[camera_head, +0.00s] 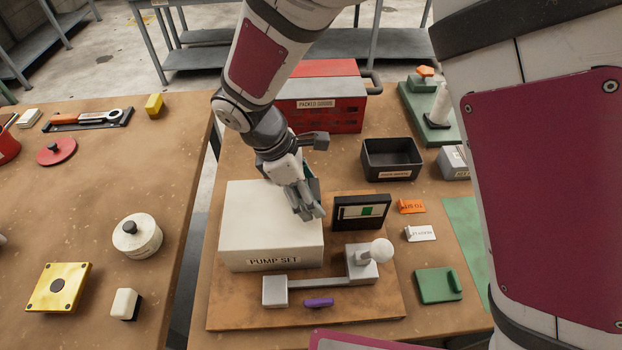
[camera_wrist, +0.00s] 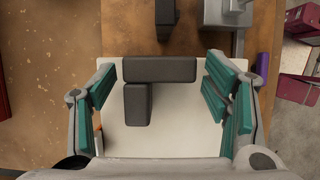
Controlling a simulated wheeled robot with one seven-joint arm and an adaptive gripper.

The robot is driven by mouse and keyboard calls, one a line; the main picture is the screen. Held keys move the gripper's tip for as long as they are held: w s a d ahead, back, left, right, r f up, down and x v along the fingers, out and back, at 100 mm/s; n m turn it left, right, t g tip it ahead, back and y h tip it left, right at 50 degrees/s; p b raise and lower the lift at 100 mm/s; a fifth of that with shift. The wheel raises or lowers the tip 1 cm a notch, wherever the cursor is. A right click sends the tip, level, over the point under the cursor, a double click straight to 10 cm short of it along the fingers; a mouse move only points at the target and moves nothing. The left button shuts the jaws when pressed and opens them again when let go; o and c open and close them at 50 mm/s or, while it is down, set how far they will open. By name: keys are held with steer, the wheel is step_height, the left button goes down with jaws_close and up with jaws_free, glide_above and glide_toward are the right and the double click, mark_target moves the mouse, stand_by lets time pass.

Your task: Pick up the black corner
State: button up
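The black corner (camera_wrist: 160,69) is an L-shaped dark piece. In the wrist view it lies over the pale top of the white PUMP SET box (camera_wrist: 185,133), between my fingers. My gripper (camera_wrist: 161,92) is open, with teal pads on both sides of the corner and visible gaps to it. In the head view my gripper (camera_head: 308,213) points down over the right part of the PUMP SET box (camera_head: 255,215). I cannot make out the corner in that view; my gripper appears to hide it. Its height relative to the fingertips is unclear.
Right of the box stand a black unit with a green-marked face (camera_head: 347,224) and a grey bracket with a white ball (camera_head: 381,250). A purple piece (camera_head: 319,303) lies in front. Behind are a black open bin (camera_head: 392,174) and a red PACKED GOODS case (camera_head: 325,115).

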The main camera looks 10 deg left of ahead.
steer(key=c, duration=0.6)
steer(key=shift+o, duration=0.2)
steer(key=shift+r, duration=0.1)
